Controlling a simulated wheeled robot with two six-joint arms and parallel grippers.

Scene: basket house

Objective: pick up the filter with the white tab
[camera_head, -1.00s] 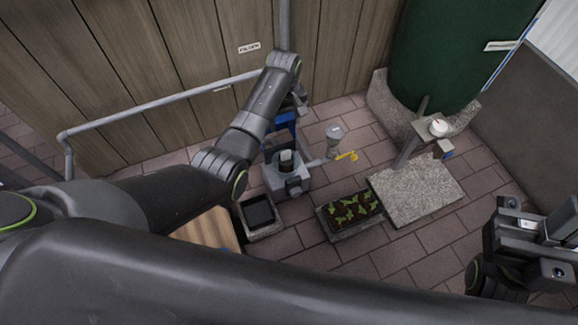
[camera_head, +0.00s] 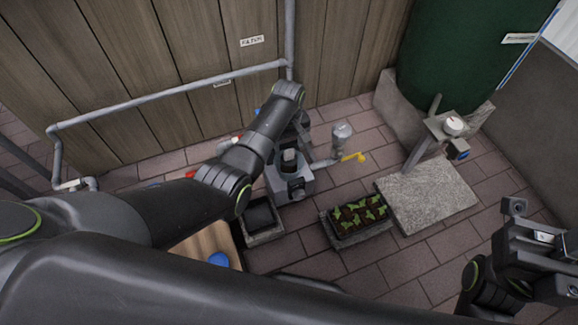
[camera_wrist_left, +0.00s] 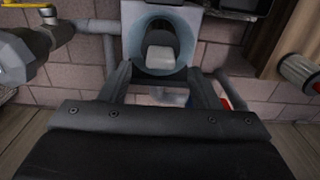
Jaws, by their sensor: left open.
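A pale, whitish-grey tab (camera_wrist_left: 160,57) shows inside the round opening of a grey housing (camera_wrist_left: 187,20) in the left wrist view. My left gripper (camera_wrist_left: 160,80) is open, one finger on each side below the opening, with nothing visible between the fingertips. In the head view it is mostly hidden behind its wrist, close above the housing. My right gripper (camera_head: 535,235) is at the right edge, far from the housing.
A grey pipe fitting with a yellow handle (camera_head: 355,157) is right of the housing. A black-lined tray (camera_head: 262,217) and a seedling tray (camera_head: 358,215) stand in front. A blue disc (camera_head: 219,259) lies on a wooden surface (camera_head: 203,243). A plank wall is behind.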

